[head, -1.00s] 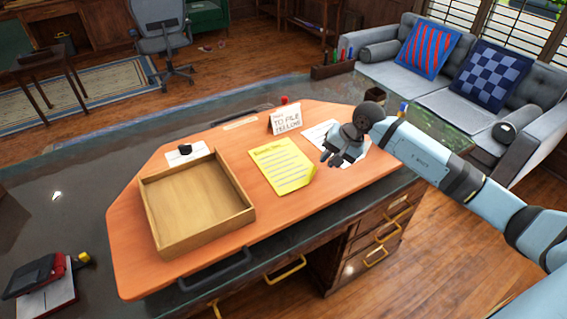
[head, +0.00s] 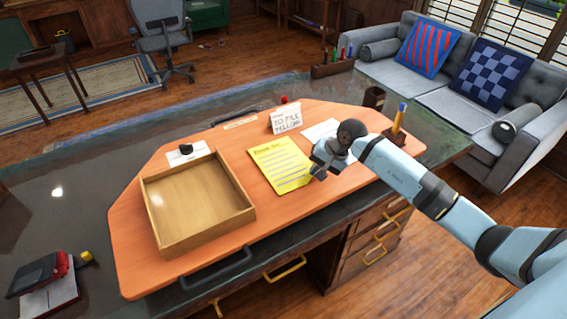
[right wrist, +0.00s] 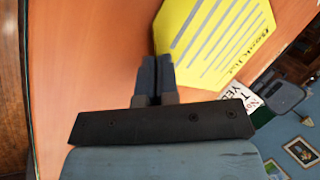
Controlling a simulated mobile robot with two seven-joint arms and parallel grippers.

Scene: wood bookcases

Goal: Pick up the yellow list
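The yellow list (head: 281,167) is a yellow sheet with ruled lines lying on the orange desktop, right of the wooden tray. My right gripper (head: 317,172) is at its near right corner. In the right wrist view, the fingers (right wrist: 158,75) are together, their tips at the edge of the yellow list (right wrist: 208,38). They look shut on its corner, though the pinch itself is hard to see. The rest of the list lies on or very near the desk. My left gripper is not in view.
An empty wooden tray (head: 199,206) stands left of the list. Behind the list is a folded sign (head: 286,118); a white paper (head: 320,130) and a pencil holder (head: 396,137) are to the right. A red and black item (head: 42,275) lies at the left.

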